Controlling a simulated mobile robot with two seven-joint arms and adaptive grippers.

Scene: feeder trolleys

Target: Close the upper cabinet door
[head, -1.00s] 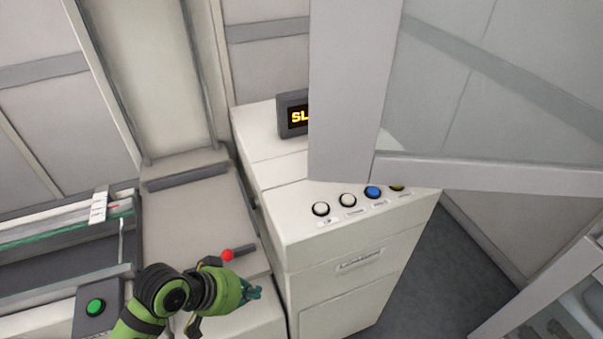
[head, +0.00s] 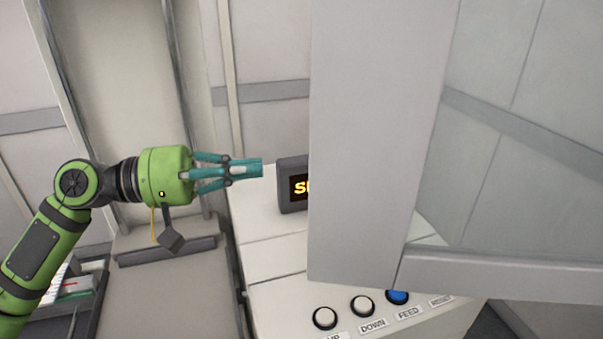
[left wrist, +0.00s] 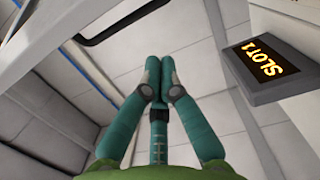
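The upper cabinet door, a light grey frame (head: 375,140) around a clear glass pane (head: 510,130), stands open across the right of the head view. My left gripper (head: 258,168) has teal fingers and points right, to the left of the door frame's edge. In the head view a gap shows between them. In the left wrist view the fingertips (left wrist: 158,72) are together with nothing visible between them. The door's far edge runs out of the head view. My right gripper is not in view.
A cream console (head: 275,255) with a dark slot display (head: 293,184) and a row of push buttons (head: 361,306) stands below the door. The display is partly hidden by the door frame. A grey ledge (head: 165,250) lies below my left gripper.

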